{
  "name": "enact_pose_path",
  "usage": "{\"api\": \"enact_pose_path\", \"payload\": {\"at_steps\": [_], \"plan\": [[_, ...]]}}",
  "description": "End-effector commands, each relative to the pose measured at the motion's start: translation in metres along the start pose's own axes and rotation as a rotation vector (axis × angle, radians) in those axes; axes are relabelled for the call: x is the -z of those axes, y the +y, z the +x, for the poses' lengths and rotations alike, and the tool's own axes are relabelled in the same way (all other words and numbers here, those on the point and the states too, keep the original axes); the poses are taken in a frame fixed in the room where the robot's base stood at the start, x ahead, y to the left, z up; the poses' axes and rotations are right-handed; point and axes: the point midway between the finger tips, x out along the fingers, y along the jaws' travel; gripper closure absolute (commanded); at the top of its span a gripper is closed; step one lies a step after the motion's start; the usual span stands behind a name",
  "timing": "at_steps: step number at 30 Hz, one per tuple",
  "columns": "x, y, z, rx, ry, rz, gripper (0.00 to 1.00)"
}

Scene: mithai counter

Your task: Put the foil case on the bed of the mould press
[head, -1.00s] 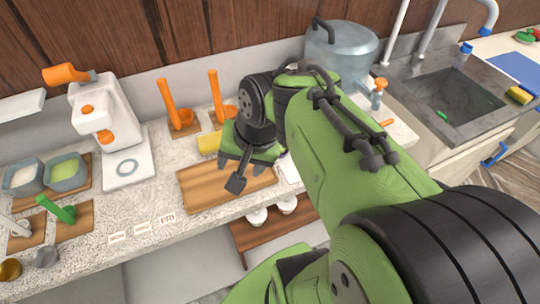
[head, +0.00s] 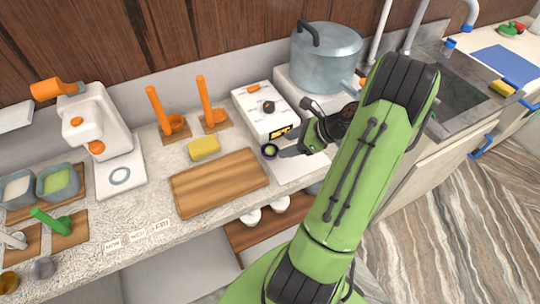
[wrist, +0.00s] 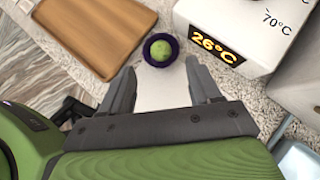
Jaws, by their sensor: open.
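The foil case is a small dark purple cup with a green ball in it; it sits in front of the white display box in the head view (head: 269,151). In the wrist view the foil case (wrist: 148,56) lies just beyond my fingertips, centred between them. My gripper (head: 294,143) is open and empty, low over the counter, to the right of the case; it also shows in the wrist view (wrist: 161,72). The mould press (head: 96,120) is white with orange parts and stands at the left. Its flat bed (head: 133,180) carries a grey ring mark and looks empty.
A wooden board (head: 218,183) and yellow sponge (head: 203,147) lie between the case and the press. The display box (head: 262,112) reads 26°C and stands close behind my gripper. A large pot (head: 325,62) is behind. Two orange-handled tools (head: 212,112) stand at the back.

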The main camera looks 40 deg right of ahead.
Motion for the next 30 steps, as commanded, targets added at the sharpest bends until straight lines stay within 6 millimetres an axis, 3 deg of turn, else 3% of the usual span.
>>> {"api": "enact_pose_path", "payload": {"at_steps": [12,20,27,30], "plan": [[0.003,-0.001,0.065,-0.002,0.001,-0.002,0.38],[0.002,-0.002,0.069,0.000,0.001,-0.001,0.38],[0.002,-0.002,0.068,0.000,0.001,-0.001,0.74],[0.002,-0.002,0.068,0.000,0.001,-0.001,0.76]]}}
